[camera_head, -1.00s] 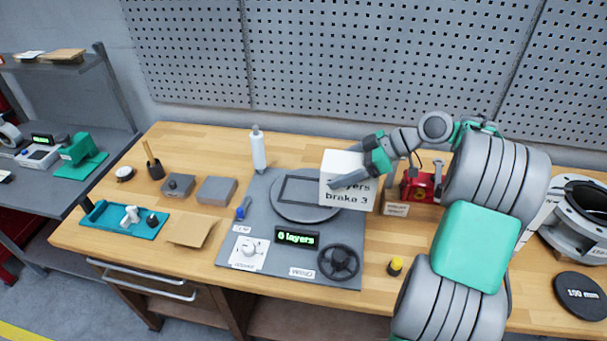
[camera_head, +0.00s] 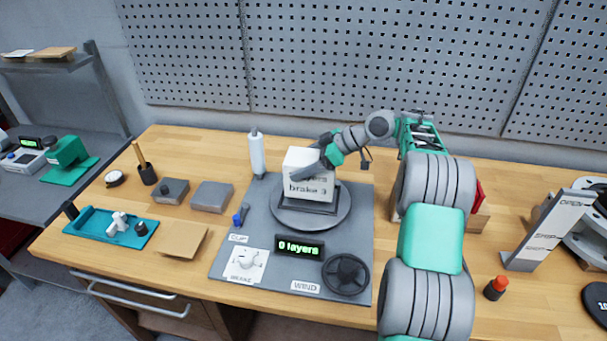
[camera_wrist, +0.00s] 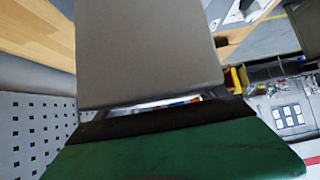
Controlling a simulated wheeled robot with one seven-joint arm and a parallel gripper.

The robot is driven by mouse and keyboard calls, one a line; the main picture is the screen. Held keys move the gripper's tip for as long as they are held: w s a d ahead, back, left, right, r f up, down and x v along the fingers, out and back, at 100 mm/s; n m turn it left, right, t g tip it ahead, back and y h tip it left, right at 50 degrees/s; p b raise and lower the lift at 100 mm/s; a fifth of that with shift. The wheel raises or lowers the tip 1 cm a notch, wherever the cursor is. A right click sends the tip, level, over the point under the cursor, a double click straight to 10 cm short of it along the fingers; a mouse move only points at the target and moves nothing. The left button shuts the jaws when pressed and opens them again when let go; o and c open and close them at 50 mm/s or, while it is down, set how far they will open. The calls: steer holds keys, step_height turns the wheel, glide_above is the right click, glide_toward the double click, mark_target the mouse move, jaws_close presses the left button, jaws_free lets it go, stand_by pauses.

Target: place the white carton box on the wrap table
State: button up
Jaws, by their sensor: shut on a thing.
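The white carton box (camera_head: 306,177) is over the round grey wrap table (camera_head: 291,217) in the head view. In the wrist view, the large grey face of the box (camera_wrist: 150,50) fills the upper middle, against the gripper's green and black part.
A white roll (camera_head: 257,154) stands behind left. A grey block (camera_head: 212,195) and brown card (camera_head: 182,240) lie left.

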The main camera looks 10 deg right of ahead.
steer(key=shift+w+a+f, duration=0.15)
steer(key=shift+f, duration=1.7)
steer(key=o, duration=1.9)
steer(key=shift+p, duration=0.3)
steer(key=shift+o, duration=0.2)
